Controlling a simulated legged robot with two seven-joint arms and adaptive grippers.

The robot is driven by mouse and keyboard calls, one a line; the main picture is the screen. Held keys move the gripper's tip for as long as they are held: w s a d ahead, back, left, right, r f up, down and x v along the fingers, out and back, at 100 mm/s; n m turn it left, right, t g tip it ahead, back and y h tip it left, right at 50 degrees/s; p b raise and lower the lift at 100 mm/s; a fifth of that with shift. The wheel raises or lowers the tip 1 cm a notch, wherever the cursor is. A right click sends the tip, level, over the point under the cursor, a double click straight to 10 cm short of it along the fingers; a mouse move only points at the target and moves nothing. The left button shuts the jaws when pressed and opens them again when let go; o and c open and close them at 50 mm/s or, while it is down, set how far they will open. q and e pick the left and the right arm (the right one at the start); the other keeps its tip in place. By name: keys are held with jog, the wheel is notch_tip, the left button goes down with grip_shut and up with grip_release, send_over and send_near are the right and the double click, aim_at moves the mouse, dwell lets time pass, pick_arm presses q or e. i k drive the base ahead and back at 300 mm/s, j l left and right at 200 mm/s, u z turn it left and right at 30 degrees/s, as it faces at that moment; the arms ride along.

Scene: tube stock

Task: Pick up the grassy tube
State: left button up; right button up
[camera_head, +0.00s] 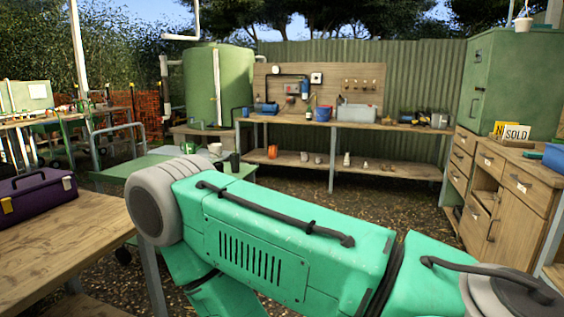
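I cannot make out a grassy tube for certain in the head view. One of my teal arms lies across the front and hides much of the middle ground and part of a green table (135,168). Neither of my grippers shows, so I cannot see what they hold.
A wooden table (85,240) at the left bears a purple toolbox (40,197). Mugs, one of them dark (234,161), stand on the green table. A workbench (390,127) with tools stands at the back. Wooden drawers (515,185) stand at the right. Leafy ground lies between.

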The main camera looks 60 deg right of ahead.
aim_at(234, 157)
jog(key=z, duration=1.55)
jog(key=i+l+z, duration=0.15)
jog(key=i+z, duration=0.25)
jog(key=i, duration=1.7)
jog(key=i+l, duration=0.15)
jog(key=i, duration=0.9)
